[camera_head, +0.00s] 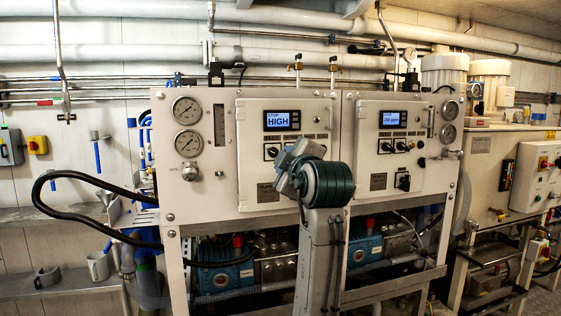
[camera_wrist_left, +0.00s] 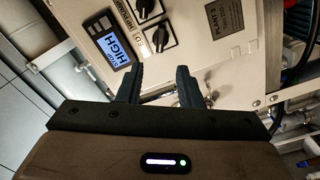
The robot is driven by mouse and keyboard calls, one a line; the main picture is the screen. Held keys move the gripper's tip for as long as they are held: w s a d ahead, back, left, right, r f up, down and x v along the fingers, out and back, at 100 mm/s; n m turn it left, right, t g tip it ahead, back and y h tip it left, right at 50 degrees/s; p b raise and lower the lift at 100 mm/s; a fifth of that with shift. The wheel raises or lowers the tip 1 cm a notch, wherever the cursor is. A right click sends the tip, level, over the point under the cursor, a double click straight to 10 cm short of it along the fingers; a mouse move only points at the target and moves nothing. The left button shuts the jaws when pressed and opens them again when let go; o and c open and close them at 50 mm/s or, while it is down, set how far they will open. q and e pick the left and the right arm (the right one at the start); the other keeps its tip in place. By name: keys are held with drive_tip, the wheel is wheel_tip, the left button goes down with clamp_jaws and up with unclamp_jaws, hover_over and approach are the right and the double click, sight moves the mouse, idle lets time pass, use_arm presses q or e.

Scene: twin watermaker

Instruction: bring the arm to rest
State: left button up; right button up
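In the left wrist view my left gripper (camera_wrist_left: 157,78) has its two dark fingers apart, with nothing between them. It faces the white control panel, which appears rotated in this view. The lit display reading HIGH (camera_wrist_left: 109,49) and two black rotary knobs (camera_wrist_left: 158,37) lie beyond the fingers. In the head view an arm of mine rises from the bottom centre, its dark green joint in front of the left control panel (camera_head: 256,165). That arm hides the panel's lower right part, and gripper fingers cannot be made out there. My right gripper is not seen.
The right panel has a display reading WAIT (camera_head: 391,119) and several knobs. Pressure gauges (camera_head: 188,143) sit at the left. A black hose (camera_head: 70,211) loops out at the far left. Blue pumps (camera_head: 218,277) stand below.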

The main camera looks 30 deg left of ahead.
use_arm(q)
drive_tip(key=shift+s+d, duration=0.45)
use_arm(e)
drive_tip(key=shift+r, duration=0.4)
